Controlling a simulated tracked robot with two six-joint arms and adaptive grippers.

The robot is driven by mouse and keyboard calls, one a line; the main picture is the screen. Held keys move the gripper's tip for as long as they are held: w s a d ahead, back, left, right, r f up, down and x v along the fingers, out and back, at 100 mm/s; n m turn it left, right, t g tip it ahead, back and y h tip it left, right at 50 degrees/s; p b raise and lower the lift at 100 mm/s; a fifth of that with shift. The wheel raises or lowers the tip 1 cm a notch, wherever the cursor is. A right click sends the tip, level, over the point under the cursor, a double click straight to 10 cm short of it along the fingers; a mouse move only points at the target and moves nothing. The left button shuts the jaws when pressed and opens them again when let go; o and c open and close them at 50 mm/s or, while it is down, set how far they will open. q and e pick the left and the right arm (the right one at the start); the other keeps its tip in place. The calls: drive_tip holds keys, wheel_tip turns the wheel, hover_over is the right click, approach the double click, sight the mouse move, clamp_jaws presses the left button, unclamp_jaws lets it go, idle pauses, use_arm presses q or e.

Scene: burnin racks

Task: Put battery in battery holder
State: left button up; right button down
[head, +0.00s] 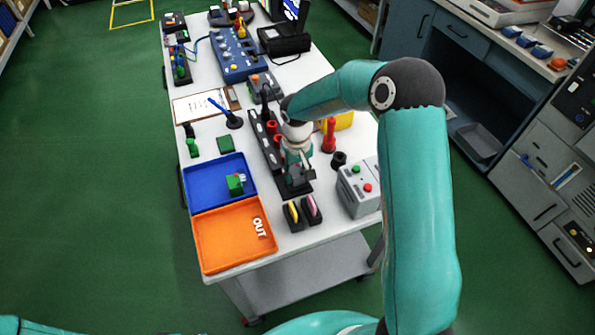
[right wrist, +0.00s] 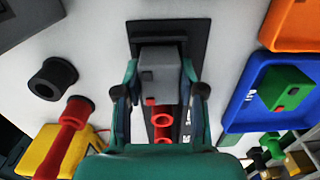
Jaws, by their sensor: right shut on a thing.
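My right gripper (head: 298,168) is shut on a grey block (right wrist: 160,72) with a small red spot. I take this block to be the battery. In the right wrist view the fingers (right wrist: 166,92) lie on both sides of it. In the head view the block is mostly hidden by the gripper. A long black holder (head: 262,136) with red rings (right wrist: 162,118) runs beneath the gripper. Its near black end plate (right wrist: 190,32) lies under the block. I cannot tell whether the block touches it. My left gripper is out of view.
A blue tray (head: 204,187) with a green block (head: 235,184) and an orange tray (head: 215,240) stand at left. A grey button box (head: 356,190), red cylinder (head: 329,135) and black ring (head: 339,160) stand at right. Two small dark holders (head: 293,217) stand in front.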

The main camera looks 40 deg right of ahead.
sight(297, 172)
drive_tip(key=shift+f, duration=0.15)
drive_tip(key=c, duration=0.7)
unclamp_jaws()
drive_tip(key=shift+r+p, duration=0.45)
drive_tip(key=shift+r, duration=0.05)
drive_tip(key=shift+r+p, duration=0.4)
drive_tip(key=shift+p, duration=0.05)
wheel_tip(297, 172, up, 12)
drive_tip(key=b, duration=0.2)
drive_tip(key=shift+f, duration=0.25)
